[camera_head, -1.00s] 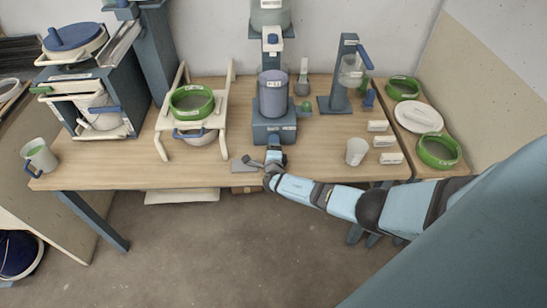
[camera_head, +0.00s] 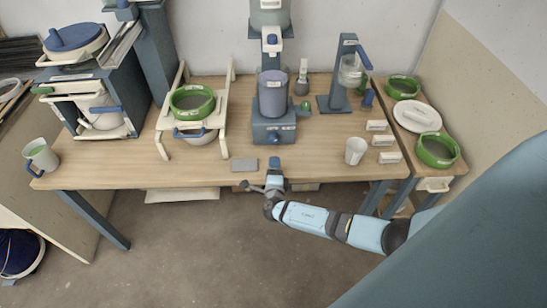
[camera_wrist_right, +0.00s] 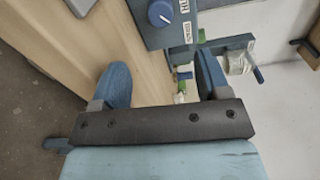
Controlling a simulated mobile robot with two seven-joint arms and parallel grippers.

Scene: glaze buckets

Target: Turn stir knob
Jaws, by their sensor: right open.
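The stir knob is a small round blue knob (camera_wrist_right: 160,14) with a light mark, on the front of the dark blue stirrer base (camera_head: 273,127). It also shows small on the base front in the head view (camera_head: 273,138). A blue-grey bucket (camera_head: 272,93) stands on the base. My right gripper (camera_wrist_right: 162,82) is open and empty, its two blue fingers apart, with the knob ahead of the gap and not touched. In the head view the right gripper (camera_head: 274,164) is at the table's front edge, in front of the base. My left gripper is not in view.
A grey pad (camera_head: 244,165) lies left of my right gripper. A white cup (camera_head: 355,151) and small white labelled blocks (camera_head: 386,140) stand to the right. A white stand with a green-rimmed sieve (camera_head: 192,101) is to the left. The table between stand and base is clear.

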